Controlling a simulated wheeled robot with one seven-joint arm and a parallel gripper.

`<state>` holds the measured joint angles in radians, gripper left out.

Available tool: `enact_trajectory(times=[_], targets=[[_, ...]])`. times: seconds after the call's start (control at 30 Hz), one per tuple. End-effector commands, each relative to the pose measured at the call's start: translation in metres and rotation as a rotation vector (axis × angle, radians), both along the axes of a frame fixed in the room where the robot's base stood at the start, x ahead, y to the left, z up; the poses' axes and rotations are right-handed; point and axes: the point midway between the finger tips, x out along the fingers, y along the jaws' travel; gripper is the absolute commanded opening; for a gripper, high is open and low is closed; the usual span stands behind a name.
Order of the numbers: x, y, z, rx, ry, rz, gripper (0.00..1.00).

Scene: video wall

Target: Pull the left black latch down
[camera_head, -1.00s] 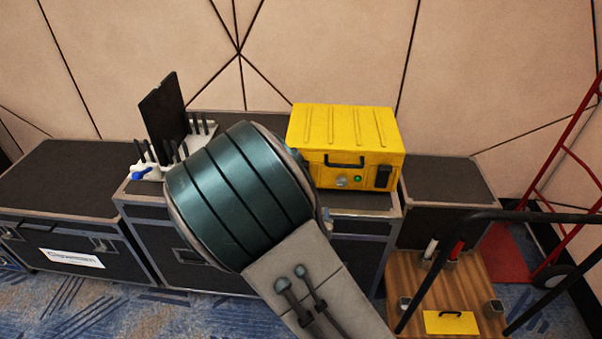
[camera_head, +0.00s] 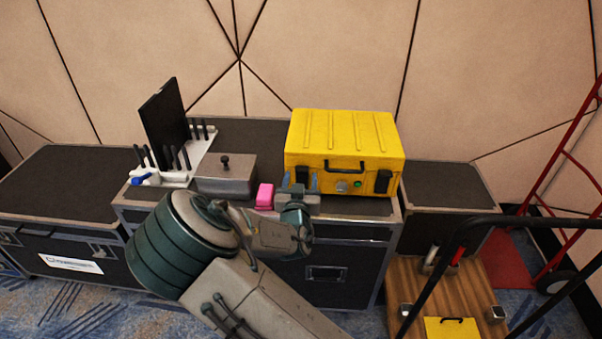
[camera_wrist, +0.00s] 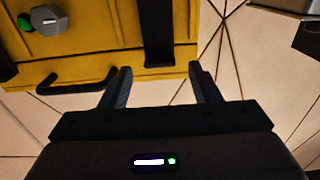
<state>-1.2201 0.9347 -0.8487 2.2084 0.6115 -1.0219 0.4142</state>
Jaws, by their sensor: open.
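A yellow case (camera_head: 343,140) stands on a dark flight case, with a black handle, a round grey knob and a green button on its front. The left black latch (camera_wrist: 158,32) shows in the wrist view as an upright dark strip on the yellow front. In the head view my gripper largely covers it. The right black latch (camera_head: 383,181) is clear of the arm. My gripper (camera_head: 300,183) is open at the case's left front. In the wrist view my gripper's fingers (camera_wrist: 162,86) are spread to either side of the latch's line; I cannot tell whether they touch it.
A pink block (camera_head: 265,196) lies just left of my gripper. A grey box with a knob (camera_head: 226,175) and a white rack with a black panel (camera_head: 164,122) stand farther left. A wooden cart (camera_head: 465,285) is at the lower right.

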Motion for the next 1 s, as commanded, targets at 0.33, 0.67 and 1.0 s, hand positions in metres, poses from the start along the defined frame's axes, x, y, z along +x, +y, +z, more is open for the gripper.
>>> enact_trajectory(times=[0.33,0.67,1.0], targets=[[0.028,-0.001,0.0,-0.001,0.0,0.0,0.56],[0.028,-0.001,0.0,-0.001,0.001,0.0,0.29],[0.029,0.002,-0.002,0.0,-0.009,0.005,0.0]])
